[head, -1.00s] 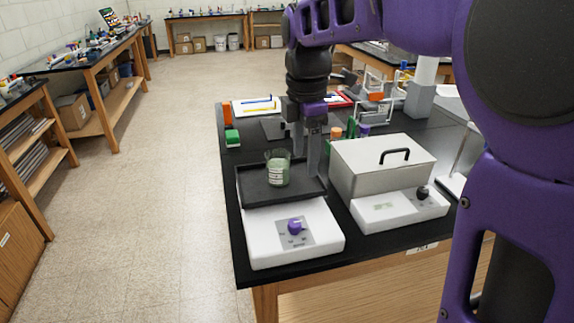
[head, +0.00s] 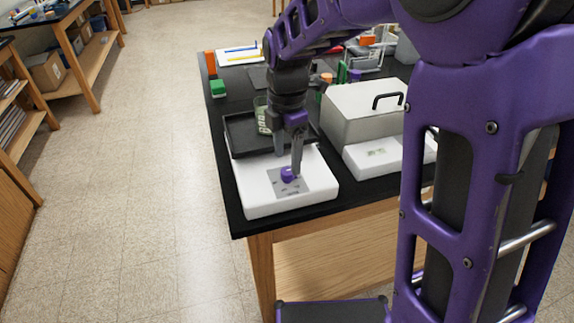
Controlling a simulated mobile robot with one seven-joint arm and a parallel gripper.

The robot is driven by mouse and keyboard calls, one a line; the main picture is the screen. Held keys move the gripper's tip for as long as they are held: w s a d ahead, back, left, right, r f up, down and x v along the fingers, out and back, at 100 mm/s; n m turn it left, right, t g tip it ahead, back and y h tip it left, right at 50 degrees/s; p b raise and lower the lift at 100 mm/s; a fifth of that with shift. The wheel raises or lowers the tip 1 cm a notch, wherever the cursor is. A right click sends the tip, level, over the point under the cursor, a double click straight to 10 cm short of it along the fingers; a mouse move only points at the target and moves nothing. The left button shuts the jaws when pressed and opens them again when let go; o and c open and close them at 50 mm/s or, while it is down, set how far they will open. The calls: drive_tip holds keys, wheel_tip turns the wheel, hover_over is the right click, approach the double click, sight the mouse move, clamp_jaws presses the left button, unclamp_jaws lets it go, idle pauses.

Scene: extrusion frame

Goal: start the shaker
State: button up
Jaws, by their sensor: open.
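The shaker (head: 262,200) is a white box with a black tray (head: 240,135) on top, near the front left corner of the black bench. A purple knob (head: 288,174) sits on a grey panel on its sloped front. A glass beaker with green liquid (head: 262,118) stands on the tray, partly hidden behind my gripper. My gripper (head: 289,162) points down over the front of the shaker, with its fingers apart. One finger is close beside the knob; I cannot tell whether it touches. Nothing shows between the fingers.
A metal box with a black handle (head: 365,115) and a white front panel stands just right of the shaker. A green block (head: 218,88) and a white sheet (head: 240,56) lie farther back. The floor left of the bench is clear.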

sight(287, 170)
drive_tip(key=shift+f, duration=2.05)
clamp_jaws()
